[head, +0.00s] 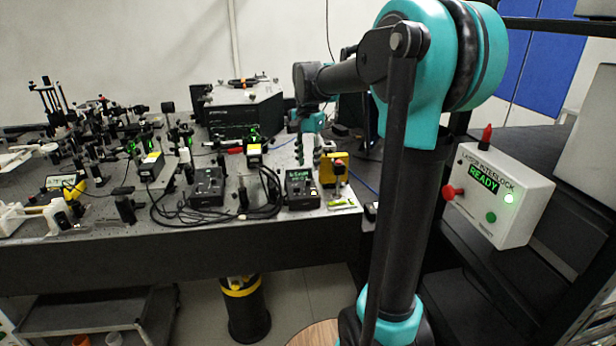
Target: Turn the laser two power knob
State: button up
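Two black control boxes stand near the bench's front edge. The right box (301,190) has a lit green display and small controls on its front. The left box (207,188) has similar dark controls and no clearly lit display. The labels are too small to read, so I cannot tell which one carries the laser two power knob. My gripper (306,160) hangs down from the arm just above and behind the right box, seemingly apart from it.
Black cables loop between the boxes. Optics mounts (90,140) crowd the bench's left. A large dark instrument (240,105) stands behind. An interlock box (498,193) reading READY is at the right.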

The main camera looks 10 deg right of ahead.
aim_at(308, 180)
jog(key=shift+f, duration=2.75)
jog(key=shift+c, duration=0.4)
grip_shut()
